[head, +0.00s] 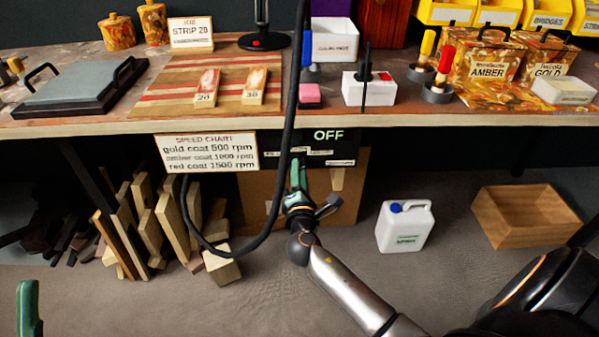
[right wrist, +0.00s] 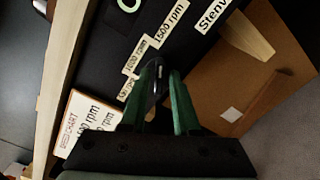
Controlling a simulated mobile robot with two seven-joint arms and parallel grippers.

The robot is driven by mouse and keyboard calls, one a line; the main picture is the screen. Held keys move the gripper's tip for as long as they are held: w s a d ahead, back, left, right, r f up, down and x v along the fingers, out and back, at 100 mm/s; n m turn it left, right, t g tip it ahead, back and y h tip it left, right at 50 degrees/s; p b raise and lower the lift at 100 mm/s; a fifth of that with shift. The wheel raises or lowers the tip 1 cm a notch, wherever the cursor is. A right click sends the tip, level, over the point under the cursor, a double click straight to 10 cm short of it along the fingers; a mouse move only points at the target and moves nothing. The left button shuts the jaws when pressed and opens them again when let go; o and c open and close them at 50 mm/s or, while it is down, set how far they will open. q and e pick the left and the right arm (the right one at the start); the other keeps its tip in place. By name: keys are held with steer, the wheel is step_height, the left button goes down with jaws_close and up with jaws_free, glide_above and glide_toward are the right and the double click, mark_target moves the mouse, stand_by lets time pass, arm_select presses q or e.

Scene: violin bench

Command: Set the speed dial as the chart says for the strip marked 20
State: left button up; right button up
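The speed chart (head: 206,153) hangs below the bench edge and reads gold coat 500, amber coat 1000, red coat 1500 rpm. The strip marked 20 (head: 206,88) lies on the bench with a glossy reddish patch. The dark dial panel (head: 345,148) shows OFF. Its 1500 rpm label (right wrist: 172,22) and a 1000 rpm label are legible in the right wrist view. My right gripper (head: 298,168) is at the panel, its green fingers (right wrist: 166,72) close together with a narrow gap. A small dark part, perhaps the dial, shows between them; contact is unclear. One left gripper finger (head: 29,305) shows.
A job card (head: 191,34) reads STRIP 20. A second strip, marked 30 (head: 255,86), lies beside the first. A black cable (head: 287,150) hangs before the panel. Wood offcuts (head: 150,225), a white jug (head: 404,227) and a wooden box (head: 527,216) stand below the bench.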

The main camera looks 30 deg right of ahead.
steer(key=shift+o, duration=1)
steer(key=p+v, duration=0.1)
steer(key=v, duration=1.1)
steer(key=shift+s+a+p, duration=0.15)
steer(key=shift+s+p, duration=0.05)
steer(key=shift+p, duration=0.2)
